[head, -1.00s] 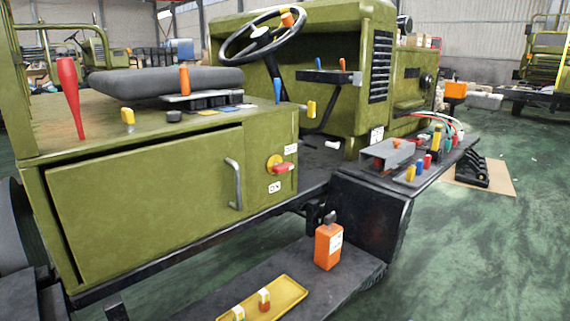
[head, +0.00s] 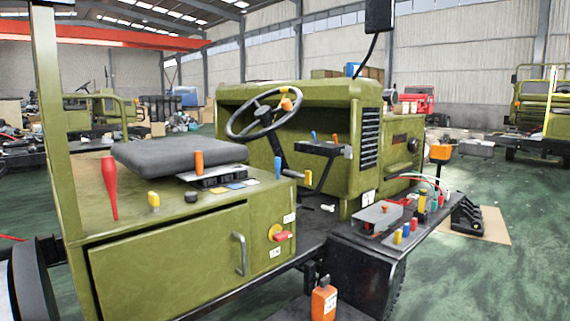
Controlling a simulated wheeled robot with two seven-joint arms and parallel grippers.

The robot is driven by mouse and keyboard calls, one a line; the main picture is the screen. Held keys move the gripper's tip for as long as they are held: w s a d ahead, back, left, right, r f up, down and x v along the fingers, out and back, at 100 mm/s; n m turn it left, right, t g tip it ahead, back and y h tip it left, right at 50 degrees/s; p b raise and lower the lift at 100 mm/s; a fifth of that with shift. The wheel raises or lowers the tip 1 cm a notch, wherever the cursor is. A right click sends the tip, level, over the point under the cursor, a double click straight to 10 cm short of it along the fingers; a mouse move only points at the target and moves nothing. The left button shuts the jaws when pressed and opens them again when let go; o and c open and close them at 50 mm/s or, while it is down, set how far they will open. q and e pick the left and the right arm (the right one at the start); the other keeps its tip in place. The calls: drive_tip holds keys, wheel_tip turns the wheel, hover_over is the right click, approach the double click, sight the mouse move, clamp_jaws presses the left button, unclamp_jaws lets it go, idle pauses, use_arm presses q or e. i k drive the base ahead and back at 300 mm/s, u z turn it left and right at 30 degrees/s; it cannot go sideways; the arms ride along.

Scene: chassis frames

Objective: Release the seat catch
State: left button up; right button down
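The dark grey seat cushion (head: 178,152) lies flat on top of the green chassis box, left of centre in the head view. Around it stand a red club-shaped lever (head: 109,187), a yellow-topped knob (head: 153,200), a small black knob (head: 191,196) and an orange-handled lever (head: 199,162). The orange lever rises by a grey slotted panel (head: 213,178) at the cushion's front edge. I cannot tell which of these is the seat catch. Neither of my grippers is in view.
A steering wheel (head: 264,112) stands beyond the seat. A closed box door with a handle (head: 239,254) and a red-yellow switch (head: 279,233) face me. An orange bottle (head: 323,300) stands low in front. A side shelf (head: 405,236) holds several coloured parts.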

sight(277, 162)
drive_tip(key=z, duration=1.55)
drive_tip(key=i, duration=2.55)
drive_tip(key=u, duration=3.5)
